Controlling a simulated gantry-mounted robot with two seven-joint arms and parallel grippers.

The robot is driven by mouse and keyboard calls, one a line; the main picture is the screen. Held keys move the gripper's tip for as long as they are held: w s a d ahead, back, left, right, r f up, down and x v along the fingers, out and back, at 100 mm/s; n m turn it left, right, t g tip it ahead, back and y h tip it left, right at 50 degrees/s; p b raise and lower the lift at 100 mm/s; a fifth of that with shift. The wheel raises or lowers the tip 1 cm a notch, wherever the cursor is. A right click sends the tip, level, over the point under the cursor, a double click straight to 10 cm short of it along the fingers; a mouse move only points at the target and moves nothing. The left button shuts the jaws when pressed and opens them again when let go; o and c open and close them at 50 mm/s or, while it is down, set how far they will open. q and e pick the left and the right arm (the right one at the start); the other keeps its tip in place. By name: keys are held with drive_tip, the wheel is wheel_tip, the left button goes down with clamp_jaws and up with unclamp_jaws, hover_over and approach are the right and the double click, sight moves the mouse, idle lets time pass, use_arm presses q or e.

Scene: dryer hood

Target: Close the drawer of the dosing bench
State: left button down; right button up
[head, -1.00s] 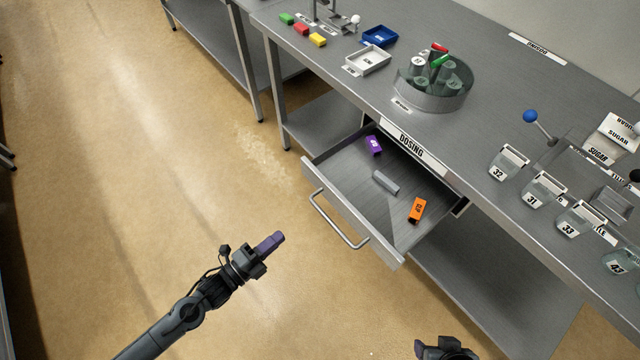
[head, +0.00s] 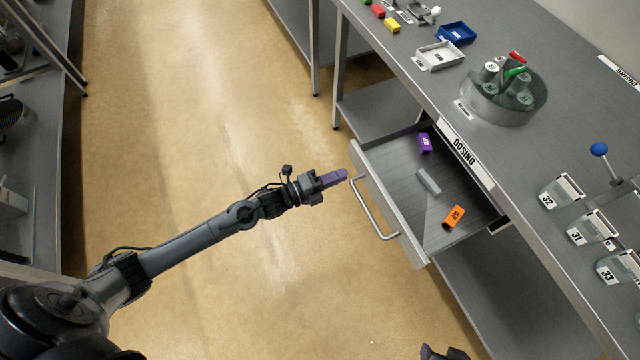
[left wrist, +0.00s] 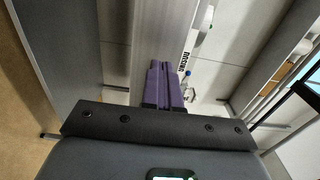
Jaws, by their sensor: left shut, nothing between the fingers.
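The drawer (head: 395,205) under the bench label marked DOSING (head: 463,152) is pulled out. Its front carries a bar handle (head: 369,209). My left gripper (head: 336,178) has its purple fingers shut and empty. It is just left of the drawer front, by the far end of the handle, and looks apart from it. In the left wrist view the shut fingers (left wrist: 158,85) point towards the bench, with the label (left wrist: 187,62) beyond them. My right gripper (head: 443,353) shows only partly at the bottom edge, so its jaws cannot be judged.
In the drawer lie a purple block (head: 425,142), a grey bar (head: 428,181) and an orange block (head: 454,216). The bench top (head: 500,150) holds trays, a round clear container (head: 503,97) and several numbered jars. Open floor (head: 230,130) lies left of the drawer.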

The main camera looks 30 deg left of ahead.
sight(361, 167)
use_arm(q)
drive_tip(key=shift+b+x, duration=0.6)
drive_tip(key=shift+x, duration=1.5)
